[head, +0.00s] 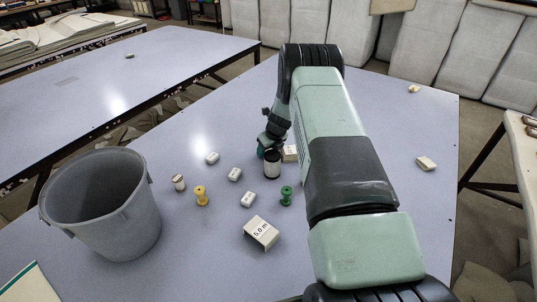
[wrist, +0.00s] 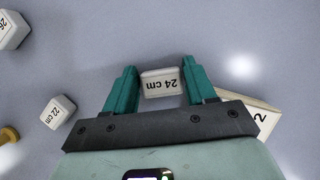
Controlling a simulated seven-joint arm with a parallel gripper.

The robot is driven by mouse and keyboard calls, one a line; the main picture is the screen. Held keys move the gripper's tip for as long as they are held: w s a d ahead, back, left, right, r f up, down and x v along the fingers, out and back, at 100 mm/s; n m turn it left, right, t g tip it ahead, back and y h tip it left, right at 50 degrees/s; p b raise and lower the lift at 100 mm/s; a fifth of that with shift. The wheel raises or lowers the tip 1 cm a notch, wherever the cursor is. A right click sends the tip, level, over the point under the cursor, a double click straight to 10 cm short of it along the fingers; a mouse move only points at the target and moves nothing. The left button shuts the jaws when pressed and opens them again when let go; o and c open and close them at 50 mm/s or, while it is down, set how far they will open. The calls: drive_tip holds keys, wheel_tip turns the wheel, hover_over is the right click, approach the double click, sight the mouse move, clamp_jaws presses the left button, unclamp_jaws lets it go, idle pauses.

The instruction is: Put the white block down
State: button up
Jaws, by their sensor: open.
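A white block marked "24 cm" (wrist: 161,84) shows in the wrist view between the two teal fingers of my gripper (wrist: 159,68). The fingers stand apart, one on either side of it, with the right finger very close to its side; contact is hard to tell. The block appears to rest on the grey-blue tabletop. In the head view my gripper (head: 264,150) is low over the middle of the table, and the block is hidden there behind it.
A larger white block (head: 290,153) lies just beside my gripper. Several small white blocks (head: 234,174), a yellow spool (head: 201,196), a green spool (head: 286,196) and a "5.0 m" box (head: 261,232) lie nearer. A grey bucket (head: 137,232) stands at left. The table's right side is mostly clear.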

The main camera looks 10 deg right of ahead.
drive_tip(key=shift+r, duration=0.1)
drive_tip(key=c, duration=0.8)
